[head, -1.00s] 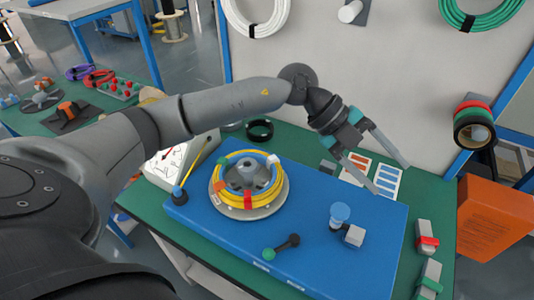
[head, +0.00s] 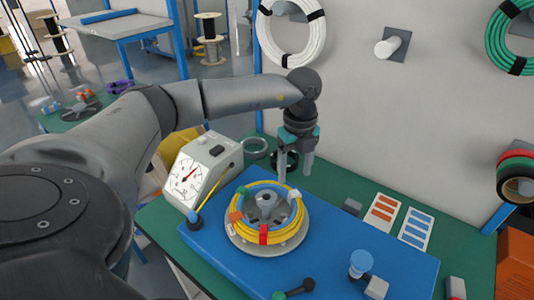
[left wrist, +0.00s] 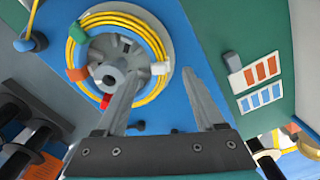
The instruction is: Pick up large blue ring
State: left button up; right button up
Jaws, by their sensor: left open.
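A yellow cable coil (head: 264,238) lies around a grey hub (head: 264,205) on a round base on the blue board (head: 345,262). Red, orange, green and white clips sit on the coil, and it also shows in the left wrist view (left wrist: 152,88). My left gripper (head: 295,168) is open and empty, pointing down just behind the coil. In the left wrist view, its left finger overlaps the hub and the other finger (left wrist: 200,100) is right of the coil. My right gripper is not in view.
A white dial gauge (head: 190,172) stands left of the coil. A blue-topped post (head: 360,262) and a black bar (head: 295,288) stand near the front. Label cards (head: 383,212) lie at right.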

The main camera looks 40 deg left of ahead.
aim_at(294, 190)
pick_arm(q)
jog(key=f, duration=0.5)
jog(key=f+b, duration=0.1)
jog(key=f, duration=0.1)
jog(key=shift+s+d+f, duration=0.15)
jog(key=shift+s+d, duration=0.05)
jog(key=shift+d, duration=0.1)
jog(key=shift+c, duration=0.2)
grip_shut()
dwell(0.4)
